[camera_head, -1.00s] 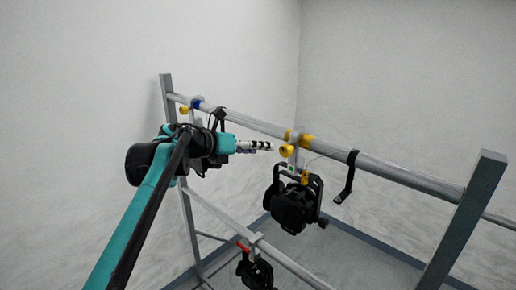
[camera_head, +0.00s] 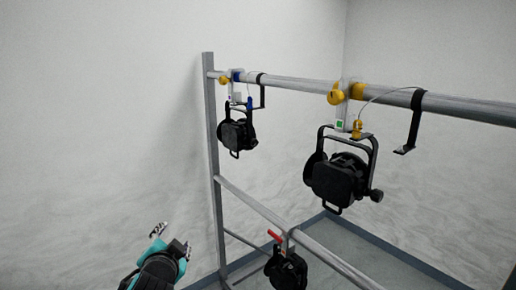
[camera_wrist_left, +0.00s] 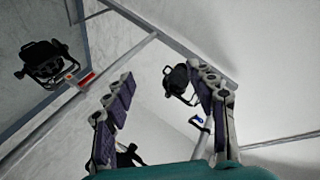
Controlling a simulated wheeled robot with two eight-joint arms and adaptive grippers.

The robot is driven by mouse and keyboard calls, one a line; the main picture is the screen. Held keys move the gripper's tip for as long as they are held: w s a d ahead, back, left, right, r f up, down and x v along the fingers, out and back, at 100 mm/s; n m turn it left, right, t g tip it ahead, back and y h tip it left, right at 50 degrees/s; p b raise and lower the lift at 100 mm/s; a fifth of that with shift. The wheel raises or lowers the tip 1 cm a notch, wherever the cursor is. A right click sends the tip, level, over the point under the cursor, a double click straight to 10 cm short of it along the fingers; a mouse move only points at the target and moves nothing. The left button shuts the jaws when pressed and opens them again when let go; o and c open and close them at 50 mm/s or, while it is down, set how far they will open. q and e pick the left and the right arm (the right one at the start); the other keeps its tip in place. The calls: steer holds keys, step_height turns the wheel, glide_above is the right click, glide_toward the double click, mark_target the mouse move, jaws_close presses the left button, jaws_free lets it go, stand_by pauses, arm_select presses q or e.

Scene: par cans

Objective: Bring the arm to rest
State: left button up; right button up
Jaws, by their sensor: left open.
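My left gripper (camera_head: 172,240) is at the lower left of the head view, below the upper rail and left of the frame's post. Its fingers are spread and nothing is between them. In the left wrist view the open fingers (camera_wrist_left: 168,95) reach up from the bottom edge, with par cans and rails beyond them. My right gripper is in neither view.
A par can with a blue fitting (camera_head: 236,133) and one with yellow fittings (camera_head: 341,178) hang from the upper rail (camera_head: 300,88). A third, with a red handle (camera_head: 286,270), hangs from the lower rail (camera_head: 255,208). A grey post (camera_head: 211,150) stands right of my gripper.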

arm_select(q)
steer(key=s+d+f+n+g+b, duration=0.1)
steer(key=s+f+n+g+b, duration=0.1)
steer(key=s+f, duration=0.4)
steer(key=s+d+f+n+g+h+b, duration=0.1)
steer(key=s+f, duration=0.5)
steer(key=f, duration=0.8)
steer(key=s+d+f+n+g+h+b, duration=0.1)
steer(key=s+f+n+g+b, duration=0.3)
steer(key=f, duration=0.7)
steer(key=shift+s+b, duration=0.8)
steer(key=shift+s, duration=0.2)
